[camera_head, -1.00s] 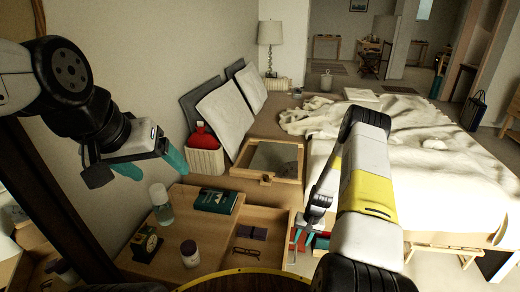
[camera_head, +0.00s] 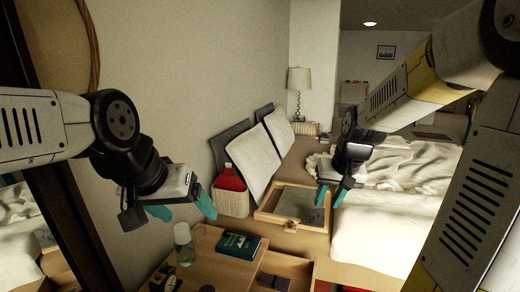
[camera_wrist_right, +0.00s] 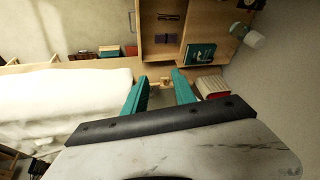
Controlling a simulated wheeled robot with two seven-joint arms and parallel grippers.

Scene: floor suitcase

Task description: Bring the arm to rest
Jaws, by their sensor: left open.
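My left gripper (camera_head: 182,211) hangs at the left in the head view, with its teal fingers apart and nothing between them. It is in the air near the wall, above the nightstand. My right gripper (camera_head: 331,197) points down in front of the bed, over the right side of the wooden tray with a glass-like panel (camera_head: 266,212). In the right wrist view my right gripper (camera_wrist_right: 159,82) shows two teal fingers apart with nothing held between them.
A nightstand (camera_head: 206,245) below holds a dark teal book (camera_head: 239,244) and a clear bottle (camera_head: 183,244); its drawer (camera_head: 295,268) is open. A white basket (camera_head: 231,202) with a red item stands by the wall. The bed (camera_head: 385,228) is at the right.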

